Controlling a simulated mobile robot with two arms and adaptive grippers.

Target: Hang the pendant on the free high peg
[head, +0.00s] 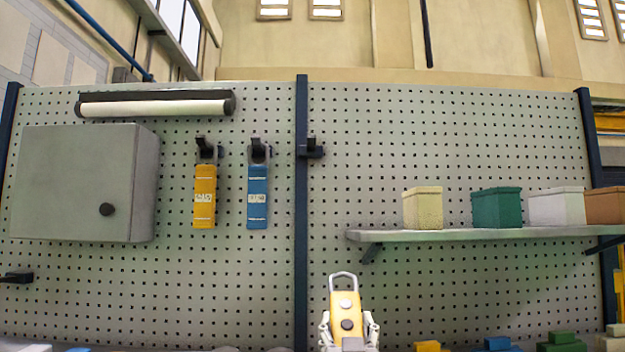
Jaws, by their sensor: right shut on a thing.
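The pendant (345,301) is a yellow handheld control with round dark and grey buttons and a pale loop on top. It is upright at the bottom middle of the head view, loop up. My right gripper (349,333) is shut on its lower part, which the fingers partly hide. The free high peg (312,149) is black, sits beside the dark blue upright and has nothing hanging on it. In the picture it is well above and slightly left of the pendant. My left gripper is not in view.
A yellow tag (204,196) and a blue tag (258,196) hang on two black pegs left of the free peg. A grey cabinet (75,183) is at left. A shelf (470,234) with several boxes projects at right. A low black peg (17,278) is at far left.

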